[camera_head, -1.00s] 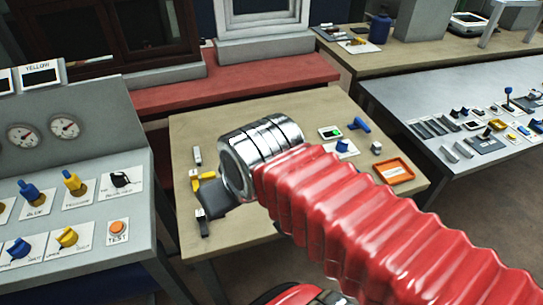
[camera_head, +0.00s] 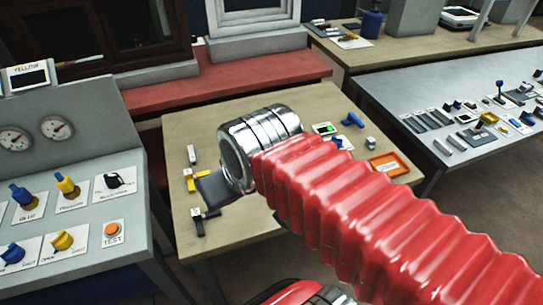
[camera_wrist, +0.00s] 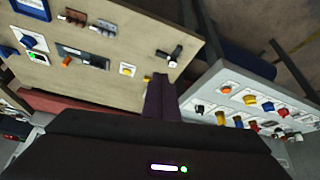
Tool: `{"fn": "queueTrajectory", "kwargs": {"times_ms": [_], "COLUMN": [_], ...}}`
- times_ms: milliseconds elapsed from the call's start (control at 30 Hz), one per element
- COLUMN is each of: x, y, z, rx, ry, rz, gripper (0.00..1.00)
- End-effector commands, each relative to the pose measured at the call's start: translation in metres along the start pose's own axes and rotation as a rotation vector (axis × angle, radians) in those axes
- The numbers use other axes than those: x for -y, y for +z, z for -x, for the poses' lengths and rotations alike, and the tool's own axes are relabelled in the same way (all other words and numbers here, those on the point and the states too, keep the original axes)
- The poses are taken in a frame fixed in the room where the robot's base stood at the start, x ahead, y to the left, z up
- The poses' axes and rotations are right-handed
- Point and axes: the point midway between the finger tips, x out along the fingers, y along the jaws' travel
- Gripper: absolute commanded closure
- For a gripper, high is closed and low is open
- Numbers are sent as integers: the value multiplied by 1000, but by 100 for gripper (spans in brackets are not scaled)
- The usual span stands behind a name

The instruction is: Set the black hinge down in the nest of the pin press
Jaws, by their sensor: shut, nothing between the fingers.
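The black hinge (camera_head: 204,219) lies near the left front edge of the wooden table in the head view. The wrist view shows it as a dark piece with a pale end (camera_wrist: 170,55), just beyond my fingertips. My gripper (camera_wrist: 160,78) is shut and empty, its fingers together, beside the yellow piece (camera_wrist: 148,79). In the head view my gripper (camera_head: 216,188) hangs over the table's left side, partly hiding the yellow piece (camera_head: 189,180). A dark fixture with an orange part (camera_wrist: 82,57) stands on the table in the wrist view. I cannot tell whether it is the pin press.
A pale piece (camera_head: 192,155) lies on the left side of the wooden table (camera_head: 180,130). An orange tray (camera_head: 389,163) and a green-lit box (camera_head: 325,128) are at the right. A grey console (camera_head: 90,130) stands left. My red arm hides the table's middle.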

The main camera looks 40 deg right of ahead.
Motion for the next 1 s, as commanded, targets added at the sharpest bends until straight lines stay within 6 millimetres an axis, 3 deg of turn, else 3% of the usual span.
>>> {"fn": "queueTrajectory", "kwargs": {"times_ms": [467,1000], "x": [-46,-131], "y": [-59,-112], "z": [-32,-107], "rx": [136,308], "ry": [48,74], "rz": [-62,-144], "gripper": [100,100]}}
